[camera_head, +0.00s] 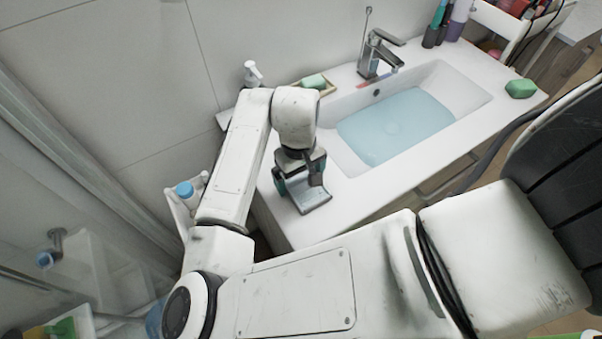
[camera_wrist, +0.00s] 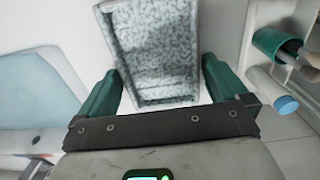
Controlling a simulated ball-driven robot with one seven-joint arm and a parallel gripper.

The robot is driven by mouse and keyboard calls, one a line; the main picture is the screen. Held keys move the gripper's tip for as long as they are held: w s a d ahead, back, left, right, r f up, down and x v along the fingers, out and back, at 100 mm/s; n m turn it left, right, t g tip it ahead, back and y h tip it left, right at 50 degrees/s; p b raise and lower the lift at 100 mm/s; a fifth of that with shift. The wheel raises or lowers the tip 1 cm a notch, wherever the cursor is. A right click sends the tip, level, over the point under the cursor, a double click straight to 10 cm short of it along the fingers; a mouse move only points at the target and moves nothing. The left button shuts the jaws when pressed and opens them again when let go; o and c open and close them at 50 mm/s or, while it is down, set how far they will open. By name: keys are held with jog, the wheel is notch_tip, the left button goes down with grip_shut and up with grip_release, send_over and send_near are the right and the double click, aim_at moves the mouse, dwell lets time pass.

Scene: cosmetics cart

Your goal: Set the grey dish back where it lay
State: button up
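The grey dish (camera_wrist: 155,50) is a speckled, shallow rectangular tray and looks empty in the wrist view. It lies between the two green fingers of my gripper (camera_wrist: 162,66), which close on its two long sides. In the head view the dish (camera_head: 313,203) shows just below my gripper (camera_head: 301,183), over the white counter left of the basin. Part of it is hidden by the gripper. I cannot tell whether its underside touches the counter.
The white counter (camera_head: 352,211) holds a basin of water (camera_head: 395,125) and a tap (camera_head: 375,55). A wooden tray (camera_head: 327,88) with green soap (camera_head: 314,81) and a pump bottle (camera_head: 252,72) stand at the wall. A blue-capped bottle (camera_head: 186,191) is left of my arm. Bare counter surrounds the dish.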

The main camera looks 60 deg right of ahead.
aim_at(299, 181)
notch_tip(299, 181, up, 12)
jog(key=shift+r, duration=0.2)
dwell(0.4)
jog(key=shift+w, duration=0.1)
